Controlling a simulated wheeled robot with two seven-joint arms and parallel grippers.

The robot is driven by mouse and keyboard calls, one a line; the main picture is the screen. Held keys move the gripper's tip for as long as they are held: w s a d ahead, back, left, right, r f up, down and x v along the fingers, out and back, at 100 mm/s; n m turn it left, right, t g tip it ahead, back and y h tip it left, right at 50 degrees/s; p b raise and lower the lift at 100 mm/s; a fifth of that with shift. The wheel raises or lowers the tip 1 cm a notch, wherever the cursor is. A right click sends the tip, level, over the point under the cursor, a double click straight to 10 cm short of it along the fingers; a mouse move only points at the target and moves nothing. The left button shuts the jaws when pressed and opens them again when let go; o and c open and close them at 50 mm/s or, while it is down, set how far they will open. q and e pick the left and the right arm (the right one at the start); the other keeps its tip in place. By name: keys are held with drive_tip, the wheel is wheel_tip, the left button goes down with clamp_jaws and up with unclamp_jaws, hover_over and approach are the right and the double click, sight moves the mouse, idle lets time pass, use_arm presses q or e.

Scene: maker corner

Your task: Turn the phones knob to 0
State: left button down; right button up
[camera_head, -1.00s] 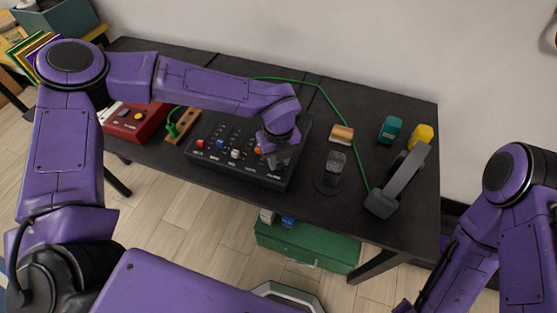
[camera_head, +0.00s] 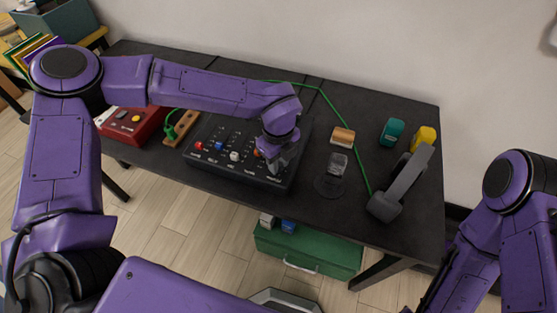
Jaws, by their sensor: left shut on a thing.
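A black mixer (camera_head: 222,168) with rows of small knobs and sliders, with red, blue, white and orange caps, lies on the dark table. My left gripper (camera_head: 275,166) points down at the mixer's front right part and is shut on a small knob there, which I take to be the phones knob. The fingers hide that knob and its label, so its setting cannot be read. An orange cap (camera_head: 257,153) shows just left of the fingers. My right arm is at the right edge, and its gripper is out of the picture.
A red box (camera_head: 133,123) stands left of the mixer. A green case (camera_head: 308,252) is under the table.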

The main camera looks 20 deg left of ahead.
use_arm(q)
drive_tip(key=shift+w+r, duration=0.15)
drive_tip(key=c, duration=0.9)
unclamp_jaws()
wheel_tip(320, 180, up, 10)
drive_tip(key=shift+r+b, duration=0.25)
drive_tip(key=shift+b, duration=0.2)
